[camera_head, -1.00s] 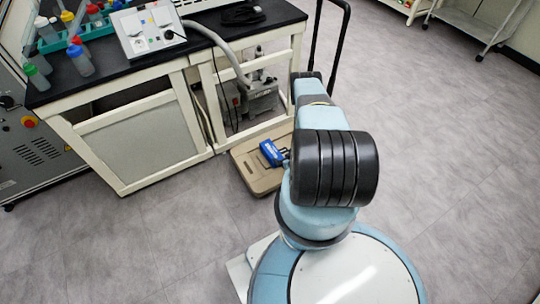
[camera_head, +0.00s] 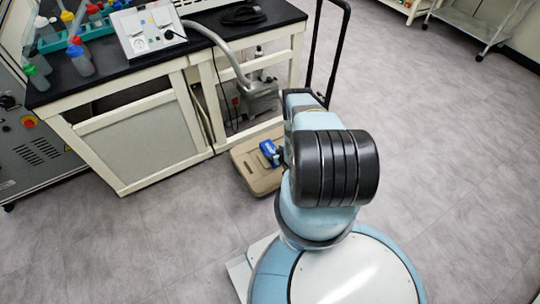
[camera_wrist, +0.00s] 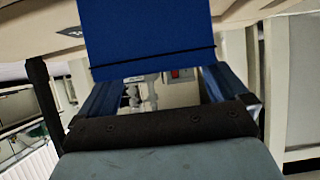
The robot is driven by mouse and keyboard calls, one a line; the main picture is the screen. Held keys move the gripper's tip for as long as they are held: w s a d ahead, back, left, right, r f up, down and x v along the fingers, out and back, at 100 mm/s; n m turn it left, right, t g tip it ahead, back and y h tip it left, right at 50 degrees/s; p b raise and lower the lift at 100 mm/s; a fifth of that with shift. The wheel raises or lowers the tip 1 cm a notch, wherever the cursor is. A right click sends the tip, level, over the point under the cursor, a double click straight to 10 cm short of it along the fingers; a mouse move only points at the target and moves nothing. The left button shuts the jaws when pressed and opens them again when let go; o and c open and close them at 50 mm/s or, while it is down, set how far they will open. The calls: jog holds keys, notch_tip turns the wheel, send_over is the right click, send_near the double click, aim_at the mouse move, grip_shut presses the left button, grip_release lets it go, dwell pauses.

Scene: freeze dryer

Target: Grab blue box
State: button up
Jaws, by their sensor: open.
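The blue box (camera_head: 267,149) is small, with a white mark, and is at the beige flat platform (camera_head: 256,178) beside the bench. It is partly hidden by my arm. In the wrist view a large plain blue face of the box (camera_wrist: 150,38) fills the top centre, with a thin dark line near its lower edge. My gripper (camera_head: 281,157) is right beside the box in the head view, mostly hidden by my arm. In the wrist view my gripper (camera_wrist: 160,85) is open, its fingers apart. I cannot tell whether the box is between them.
A black-topped bench (camera_head: 193,53) with a grey control box (camera_head: 148,32) and bottles stands at the left. A pump (camera_head: 257,100) sits under it. A black upright handle (camera_head: 345,45) rises behind my arm. The floor at right is clear.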

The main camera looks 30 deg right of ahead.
aim_at(272, 151)
jog(key=shift+x, duration=1.15)
jog(key=shift+w+f, duration=0.3)
jog(key=shift+w, duration=0.2)
jog(key=c, duration=1)
